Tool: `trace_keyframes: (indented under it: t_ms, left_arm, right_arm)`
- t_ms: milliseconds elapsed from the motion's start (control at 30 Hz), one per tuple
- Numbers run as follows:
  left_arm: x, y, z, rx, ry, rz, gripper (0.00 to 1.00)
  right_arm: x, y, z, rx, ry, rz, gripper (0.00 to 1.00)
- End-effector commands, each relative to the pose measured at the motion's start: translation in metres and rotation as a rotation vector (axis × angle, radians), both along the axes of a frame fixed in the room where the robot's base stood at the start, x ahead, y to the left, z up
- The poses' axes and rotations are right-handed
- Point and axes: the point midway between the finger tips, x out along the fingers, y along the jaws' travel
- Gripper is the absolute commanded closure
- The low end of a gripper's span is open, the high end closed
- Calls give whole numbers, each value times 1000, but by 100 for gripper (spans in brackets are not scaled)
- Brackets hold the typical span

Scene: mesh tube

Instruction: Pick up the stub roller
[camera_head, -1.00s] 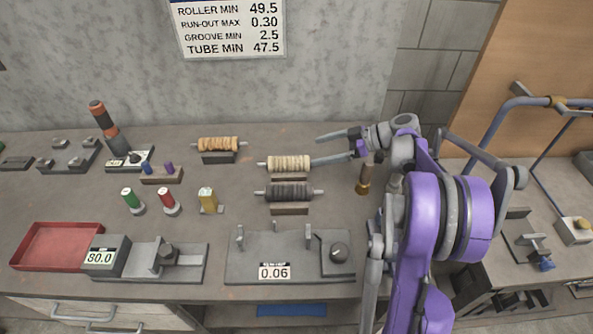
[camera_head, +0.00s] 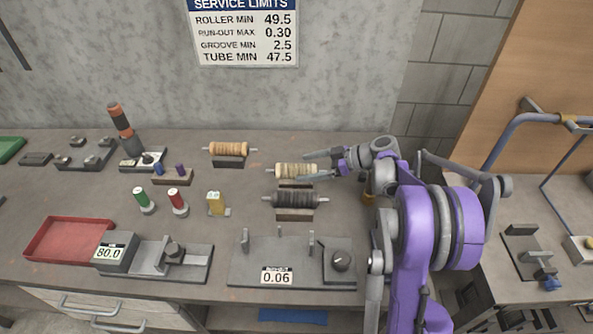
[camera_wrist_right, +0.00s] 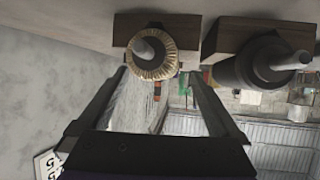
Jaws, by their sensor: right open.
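Three rollers lie on wooden cradles on the bench: a tan-orange one (camera_head: 228,149) at the back, a pale cream ribbed one (camera_head: 288,170) in the middle and a dark one (camera_head: 295,200) in front. I cannot tell by name which is the stub roller. My right gripper (camera_head: 304,166) is open, its fingers reaching left to either side of the cream roller's right part. In the right wrist view the gripper (camera_wrist_right: 155,85) faces the cream roller (camera_wrist_right: 152,62) end-on, between the finger lines; the dark roller (camera_wrist_right: 262,65) is to the right. Contact is not visible. My left gripper is not in view.
A gauge stand reading 0.06 (camera_head: 250,265) stands in front of the rollers. Left are a gauge reading 80.0 (camera_head: 115,253), a red tray (camera_head: 68,238) and small coloured pots (camera_head: 177,203). A brass-coloured piece (camera_head: 368,190) is partly hidden by my right arm.

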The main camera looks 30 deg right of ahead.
Motion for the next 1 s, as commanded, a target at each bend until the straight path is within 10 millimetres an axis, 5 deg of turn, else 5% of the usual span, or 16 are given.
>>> trace_keyframes:
  t_ms: [367,933,1000]
  left_arm:
    - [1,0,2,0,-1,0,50]
    - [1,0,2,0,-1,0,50]
    - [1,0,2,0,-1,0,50]
  right_arm:
    - [15,17,-10,0,0,0,1]
    - [15,17,-10,0,0,0,100]
    - [15,17,-10,0,0,0,100]
